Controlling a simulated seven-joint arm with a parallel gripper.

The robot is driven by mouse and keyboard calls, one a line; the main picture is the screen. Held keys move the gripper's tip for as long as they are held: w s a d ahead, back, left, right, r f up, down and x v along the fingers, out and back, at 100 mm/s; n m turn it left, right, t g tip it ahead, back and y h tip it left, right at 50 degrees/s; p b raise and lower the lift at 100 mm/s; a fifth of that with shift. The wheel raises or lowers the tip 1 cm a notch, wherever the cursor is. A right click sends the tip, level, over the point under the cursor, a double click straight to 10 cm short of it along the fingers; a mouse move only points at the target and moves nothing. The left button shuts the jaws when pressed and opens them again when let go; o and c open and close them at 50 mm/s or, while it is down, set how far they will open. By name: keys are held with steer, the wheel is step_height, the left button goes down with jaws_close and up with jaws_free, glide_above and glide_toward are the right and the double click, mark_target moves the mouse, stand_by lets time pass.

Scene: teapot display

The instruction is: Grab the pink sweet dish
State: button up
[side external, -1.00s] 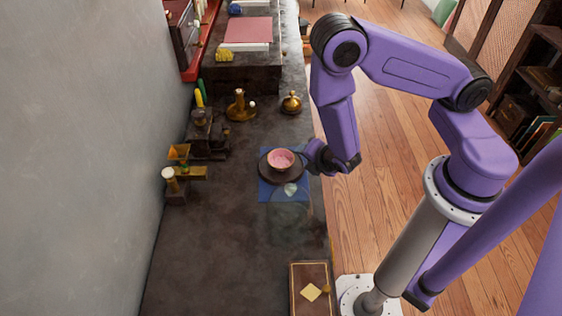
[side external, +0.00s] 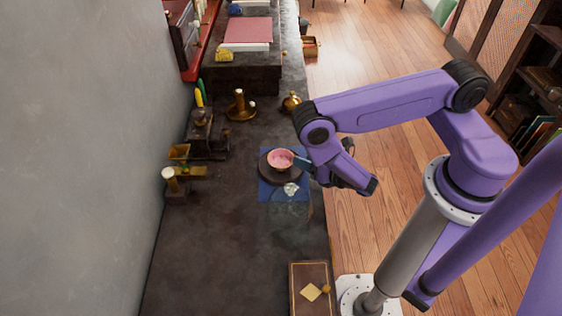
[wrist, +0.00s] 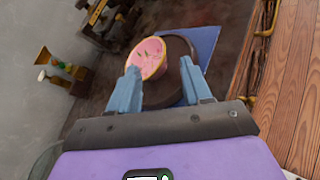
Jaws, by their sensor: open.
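The pink sweet dish (side external: 280,158) is a small round pink bowl on a dark round plate (side external: 268,175), which lies on a blue mat (side external: 266,193). In the wrist view the dish (wrist: 150,56) shows beyond and between my gripper's fingertips (wrist: 160,72), with the dark plate (wrist: 179,46) behind it. My gripper is open, with blue-grey fingers, and holds nothing. I cannot tell whether a finger touches the dish.
A small pale item (side external: 291,189) lies on the mat. A brass pot (side external: 291,102), a brass candlestick-like piece (side external: 240,104) and a brass scale-like piece (side external: 181,172) stand around. A brown box (side external: 310,288) is at the near end. The counter's middle foreground is clear.

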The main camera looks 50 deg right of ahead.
mark_target(285, 153)
steer(key=x, duration=0.5)
steer(key=shift+c, duration=0.3)
jaws_close()
